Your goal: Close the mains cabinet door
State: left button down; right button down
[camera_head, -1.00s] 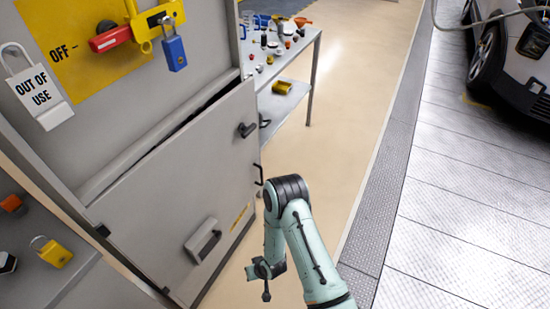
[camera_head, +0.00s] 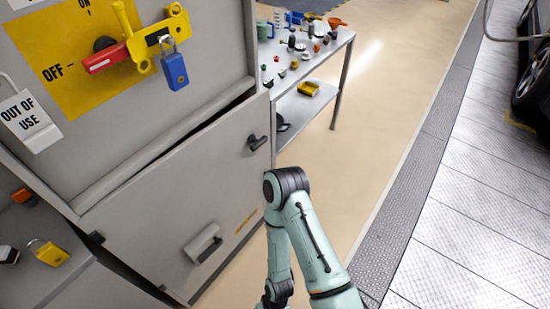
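The mains cabinet door (camera_head: 185,195) is the grey lower panel on the left. A dark gap runs along its top edge, so it looks slightly ajar. A black handle (camera_head: 257,142) sits near its upper right corner, and a grey pull handle (camera_head: 203,243) sits low on it. My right arm comes in from the bottom right, in front of the door's right edge, and hides part of it. Its wrist meets the bottom edge of the picture, and the gripper fingers are out of sight. I cannot tell whether the arm touches the door. My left gripper is not in view.
Above the door, a yellow switch plate (camera_head: 52,62) carries a red switch handle (camera_head: 103,60) and a blue padlock (camera_head: 175,71). An "OUT OF USE" tag (camera_head: 28,118) hangs at left. A table (camera_head: 345,40) with small items stands behind. Beige floor (camera_head: 390,90) is clear.

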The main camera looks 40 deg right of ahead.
aim_at(214, 175)
jog(key=l+u, duration=0.15)
jog(key=l, duration=1.4)
jog(key=k+l+u, duration=0.1)
jog(key=l, duration=1.45)
